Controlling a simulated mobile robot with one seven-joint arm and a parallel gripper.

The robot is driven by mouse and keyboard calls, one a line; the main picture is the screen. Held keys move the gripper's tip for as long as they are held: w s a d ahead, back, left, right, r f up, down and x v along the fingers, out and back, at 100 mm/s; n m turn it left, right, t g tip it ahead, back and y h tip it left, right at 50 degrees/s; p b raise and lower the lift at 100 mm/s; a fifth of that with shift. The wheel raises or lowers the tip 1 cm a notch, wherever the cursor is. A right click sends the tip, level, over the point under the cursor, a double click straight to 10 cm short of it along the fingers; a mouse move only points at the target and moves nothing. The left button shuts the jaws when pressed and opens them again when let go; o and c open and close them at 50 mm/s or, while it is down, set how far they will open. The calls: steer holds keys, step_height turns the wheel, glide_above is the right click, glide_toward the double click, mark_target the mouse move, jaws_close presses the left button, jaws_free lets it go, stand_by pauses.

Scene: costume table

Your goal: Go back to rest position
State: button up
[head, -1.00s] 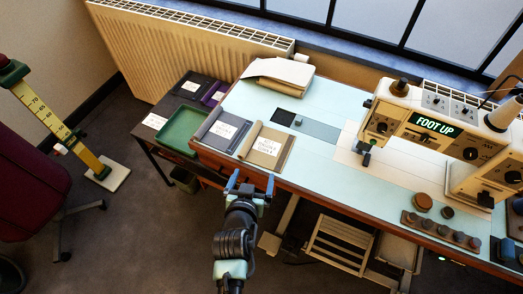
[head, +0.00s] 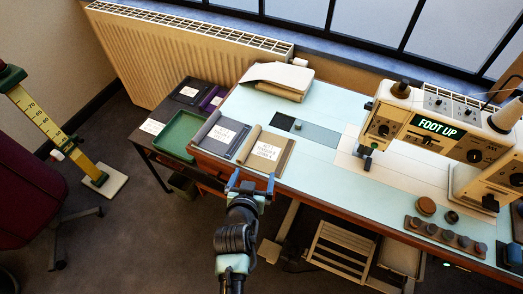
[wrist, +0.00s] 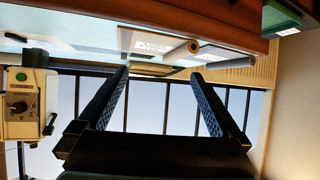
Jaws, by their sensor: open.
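My gripper (head: 247,184) is at the front edge of the sewing table, below the two labelled fabric holders, in the head view. Its blue fingers are spread and nothing is between them. In the wrist view my gripper (wrist: 160,95) also shows with its two dark fingers wide apart and empty. The wrist view appears upside down, with the table edge at the top and the window bars below.
The pale blue table (head: 330,165) carries a sewing machine (head: 440,125) reading "FOOT UP", a grey holder (head: 222,137), a tan holder (head: 265,150) and folded cloth (head: 280,77). A green tray (head: 183,135) is on the side table at left. Open floor (head: 130,235) lies left of my arm.

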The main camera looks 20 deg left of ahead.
steer(key=shift+s, duration=0.1)
steer(key=p+v, duration=0.6)
steer(key=v, duration=0.4)
steer(key=shift+p, duration=0.4)
